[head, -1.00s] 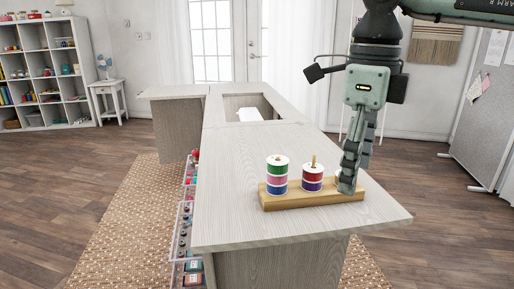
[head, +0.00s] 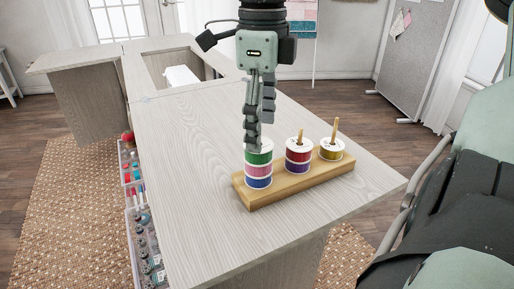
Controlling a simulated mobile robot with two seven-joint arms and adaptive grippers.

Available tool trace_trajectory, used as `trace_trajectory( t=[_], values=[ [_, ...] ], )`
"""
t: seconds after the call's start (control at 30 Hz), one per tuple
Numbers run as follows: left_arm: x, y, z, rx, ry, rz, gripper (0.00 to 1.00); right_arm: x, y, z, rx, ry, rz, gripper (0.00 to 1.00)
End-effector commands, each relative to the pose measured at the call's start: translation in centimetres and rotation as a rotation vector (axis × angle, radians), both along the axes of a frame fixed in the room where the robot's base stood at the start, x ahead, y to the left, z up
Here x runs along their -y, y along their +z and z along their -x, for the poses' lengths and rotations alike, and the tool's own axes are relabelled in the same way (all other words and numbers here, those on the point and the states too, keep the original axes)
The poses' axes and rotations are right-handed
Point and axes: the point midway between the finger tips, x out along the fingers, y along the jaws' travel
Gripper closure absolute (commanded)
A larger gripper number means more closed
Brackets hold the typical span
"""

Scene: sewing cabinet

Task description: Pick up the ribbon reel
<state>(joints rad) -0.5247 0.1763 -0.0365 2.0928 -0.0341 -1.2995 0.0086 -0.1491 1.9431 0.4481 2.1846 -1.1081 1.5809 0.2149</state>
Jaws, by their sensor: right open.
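A wooden stand (head: 300,185) on the cabinet top bears three stacks of ribbon reels. The left stack has a green reel (head: 260,158) on top, a pink reel (head: 258,170) below it and a blue reel (head: 258,182) at the bottom. The middle stack has a red reel (head: 299,156) over a purple reel (head: 298,167) on a peg. At the right a single yellow reel (head: 331,154) sits around a tall peg. My right gripper (head: 258,138) is open, pointing down at the top of the left stack. Its fingers hide part of the green reel's top; contact is unclear. My left gripper is out of view.
The pale cabinet top (head: 190,150) is clear left of the stand. An opening (head: 180,68) with a white object lies at the back. Open drawers (head: 140,215) with sewing supplies stick out on the left side. A grey board (head: 425,65) stands behind on the right.

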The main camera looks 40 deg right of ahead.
Motion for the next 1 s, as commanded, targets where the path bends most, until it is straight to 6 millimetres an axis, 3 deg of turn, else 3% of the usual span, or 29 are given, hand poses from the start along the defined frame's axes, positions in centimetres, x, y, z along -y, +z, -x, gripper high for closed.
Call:
trace_trajectory(
  t=[0.2, 0.5, 0.87, 1.0],
  values=[
    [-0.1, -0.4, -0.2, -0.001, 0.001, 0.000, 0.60, -0.2, -2.9, 0.1, -0.002, -0.001, -0.002, 0.30],
    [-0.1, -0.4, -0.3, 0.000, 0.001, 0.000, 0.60, -0.2, -3.3, 0.1, 0.002, -0.003, -0.001, 0.31],
    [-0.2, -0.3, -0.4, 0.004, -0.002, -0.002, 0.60, -0.1, -3.3, 0.1, 0.001, -0.002, 0.000, 0.76],
    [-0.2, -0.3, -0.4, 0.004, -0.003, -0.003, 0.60, -0.2, -3.3, 0.1, 0.001, -0.002, 0.000, 0.77]
  ],
)
